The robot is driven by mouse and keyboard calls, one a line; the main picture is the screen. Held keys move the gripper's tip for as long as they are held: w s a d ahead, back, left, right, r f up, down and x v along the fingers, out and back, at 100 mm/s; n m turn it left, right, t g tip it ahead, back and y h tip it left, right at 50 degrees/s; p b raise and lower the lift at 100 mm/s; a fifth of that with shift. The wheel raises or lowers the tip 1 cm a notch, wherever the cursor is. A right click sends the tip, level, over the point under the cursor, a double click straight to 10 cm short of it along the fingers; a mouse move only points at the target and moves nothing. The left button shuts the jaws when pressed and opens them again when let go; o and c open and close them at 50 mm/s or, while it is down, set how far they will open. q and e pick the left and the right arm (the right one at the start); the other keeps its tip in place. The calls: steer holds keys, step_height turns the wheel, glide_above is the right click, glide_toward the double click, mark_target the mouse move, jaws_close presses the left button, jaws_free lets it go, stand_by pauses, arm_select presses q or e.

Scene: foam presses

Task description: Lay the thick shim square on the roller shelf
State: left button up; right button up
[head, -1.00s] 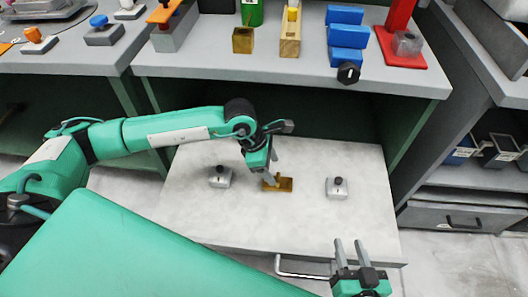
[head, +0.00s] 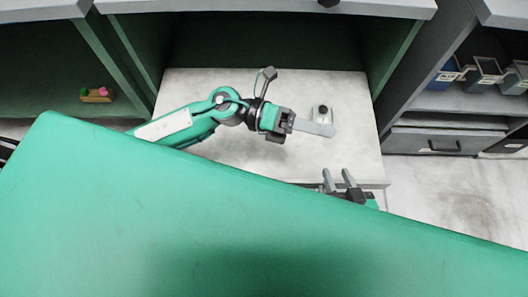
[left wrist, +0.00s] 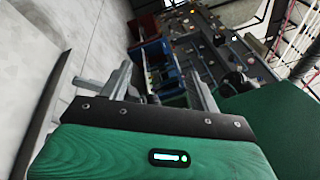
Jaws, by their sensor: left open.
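The pale pull-out shelf (head: 345,150), which I take to be the roller shelf, lies in the middle of the head view. My left gripper (head: 316,127) is over it, pointing right, its fingers partly in front of a grey block with a black knob (head: 322,110). I cannot tell whether they touch. In the left wrist view its fingers (left wrist: 160,85) are apart with nothing between them. My right gripper (head: 339,182) is at the shelf's front edge, fingers apart and empty. I cannot make out the thick shim; my left arm hides part of the shelf.
A dark open bay (head: 265,42) lies behind the shelf. A small tan tray with coloured pieces (head: 97,95) stands in the left bay. Small bins (head: 485,72) and a drawer (head: 432,141) are on the right. Floor at the right is clear.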

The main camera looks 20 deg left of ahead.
arm_select(q)
steer(key=w+a+n+t+y, duration=0.2)
steer(key=a+n+t+y, duration=0.1)
steer(key=n+t, duration=0.8)
steer(key=w+a+n+t+y, duration=0.2)
steer(key=n+t, duration=0.4)
steer(key=n, duration=0.9)
steer(key=s+a+f+n+g+y, duration=0.1)
steer(key=s+f+n+y, duration=0.1)
steer(key=f+n, duration=0.2)
steer(key=s+a+f+n+g+y, duration=0.1)
steer(key=s+a+f+n+y, duration=0.1)
steer(key=f+n, duration=0.3)
steer(key=s+a+f+n+g+y, duration=0.2)
steer(key=f+n+y, duration=0.2)
steer(key=f, duration=0.1)
steer(key=shift+s+f, duration=0.35)
steer(key=shift+f, duration=0.05)
